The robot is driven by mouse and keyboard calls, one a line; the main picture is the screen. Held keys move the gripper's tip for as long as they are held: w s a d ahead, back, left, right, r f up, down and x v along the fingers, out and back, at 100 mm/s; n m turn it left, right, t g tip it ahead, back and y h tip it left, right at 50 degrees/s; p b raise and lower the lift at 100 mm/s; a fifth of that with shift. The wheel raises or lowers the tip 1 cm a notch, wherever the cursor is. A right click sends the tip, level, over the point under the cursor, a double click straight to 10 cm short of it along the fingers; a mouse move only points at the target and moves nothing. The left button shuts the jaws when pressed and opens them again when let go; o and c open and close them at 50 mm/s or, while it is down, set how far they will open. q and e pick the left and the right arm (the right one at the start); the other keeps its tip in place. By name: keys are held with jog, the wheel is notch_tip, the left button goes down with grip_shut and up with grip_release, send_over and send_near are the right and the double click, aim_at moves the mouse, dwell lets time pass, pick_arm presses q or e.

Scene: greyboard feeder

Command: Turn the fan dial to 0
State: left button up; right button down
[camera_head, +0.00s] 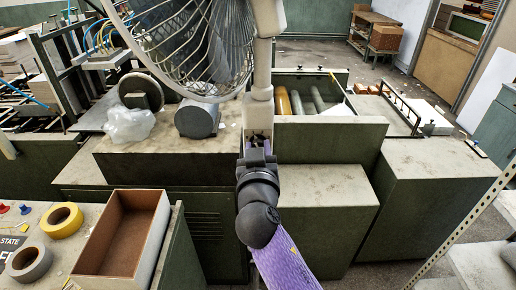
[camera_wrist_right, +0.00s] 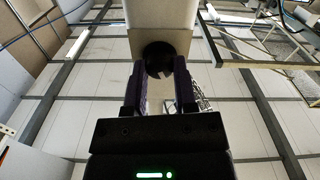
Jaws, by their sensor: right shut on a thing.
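The fan (camera_head: 185,40) has a wire cage and stands at the upper middle of the head view, with a white post (camera_head: 262,60) on its right. My right gripper (camera_head: 258,138) reaches up to the lower part of this post. In the wrist view, the fan dial (camera_wrist_right: 158,59), a dark round knob, sits on the pale fan body (camera_wrist_right: 158,18). My right gripper (camera_wrist_right: 158,82) is shut on the dial, one finger on each side. The dial's markings and pointer are hidden, so its setting cannot be read. My left gripper is not in view.
Green cabinets (camera_head: 325,215) with worn pale tops stand behind and beside my right arm. A grey motor-like cylinder (camera_head: 197,118) and crumpled clear plastic (camera_head: 129,124) lie left of the post. An open box (camera_head: 160,215) and tape rolls (camera_head: 62,220) are at the lower left.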

jog(key=n+p, duration=0.2)
jog(key=n, duration=0.6)
jog(key=shift+n, duration=0.6)
jog(key=shift+c, duration=2)
grip_release()
jog(key=shift+a, duration=0.1)
